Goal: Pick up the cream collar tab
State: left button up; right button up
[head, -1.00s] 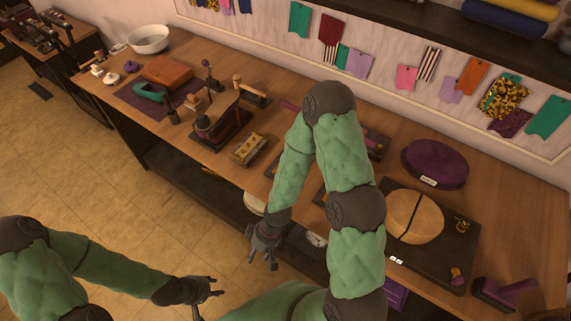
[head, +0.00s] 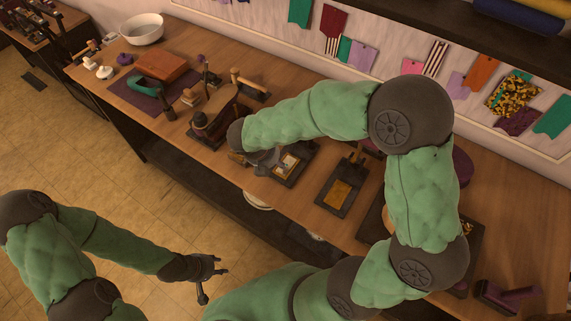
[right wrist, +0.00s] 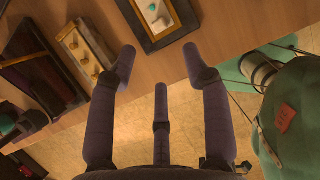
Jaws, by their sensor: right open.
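My right gripper (right wrist: 160,75) is open and empty, its dark fingers spread over the front edge of the workbench. In the head view the right gripper (head: 262,163) is at the bench edge, beside a dark tray with a gold frame (head: 287,163). In the right wrist view the framed tray (right wrist: 181,24) lies beyond the fingertips, cut by the top edge. A small pale piece (right wrist: 155,10) shows inside it; I cannot tell for sure that it is the cream collar tab. My left gripper (head: 210,282) is open and empty, low over the floor, away from the bench.
A pale block with brass knobs (right wrist: 80,46) and a dark wooden stand (right wrist: 38,68) lie left of the fingers. Another dark tray with a gold inset (head: 341,193) stands to the right.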

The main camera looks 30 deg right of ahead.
jog(key=b, duration=0.2)
send_over(280, 169)
jog(key=s+a, duration=0.1)
jog(key=a, duration=0.1)
jog(key=f, duration=0.5)
jog(key=shift+s+d+f, duration=0.1)
jog(key=shift+d+f, duration=0.1)
jog(key=shift+d, duration=0.05)
jog(key=b+x, duration=0.1)
jog(key=x, duration=0.4)
jog(key=shift+a+b, duration=0.15)
jog(key=shift+b, duration=0.15)
jog(key=c, duration=0.9)
jog(key=shift+c, duration=0.2)
